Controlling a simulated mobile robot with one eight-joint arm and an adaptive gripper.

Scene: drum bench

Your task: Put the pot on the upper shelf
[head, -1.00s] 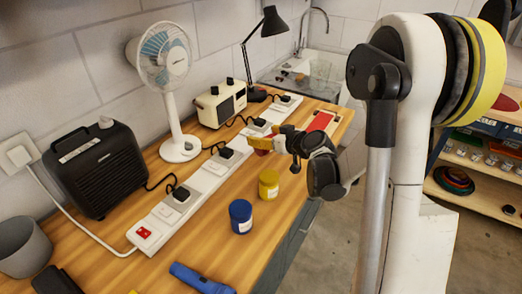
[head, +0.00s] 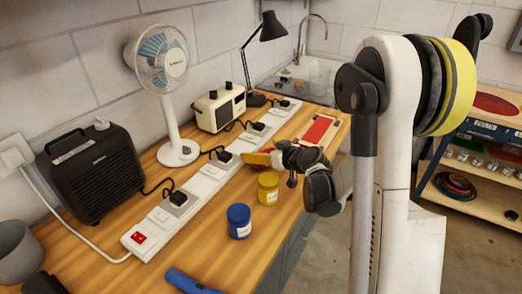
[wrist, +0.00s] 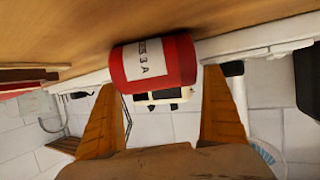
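A red pot (wrist: 152,64) with a white label is on the wooden bench in the wrist view, where the picture is upside down. My gripper (wrist: 162,80) is open, with one orange-brown finger on each side of the pot's near end. A gap shows at the right finger; contact at the left is unclear. In the head view my gripper (head: 258,158) is low over the bench beside the power strip, and only a bit of red shows there. A blue pot (head: 239,221) and a yellow pot (head: 268,188) stand nearer. A wooden shelf unit (head: 478,190) stands at the right.
A long white power strip (head: 197,192) with plugs runs along the bench. A fan (head: 160,60), black heater (head: 92,170), cream appliance (head: 219,107) and lamp (head: 268,25) stand behind it. A blue torch (head: 188,281) lies in front. Open floor separates bench and shelf unit.

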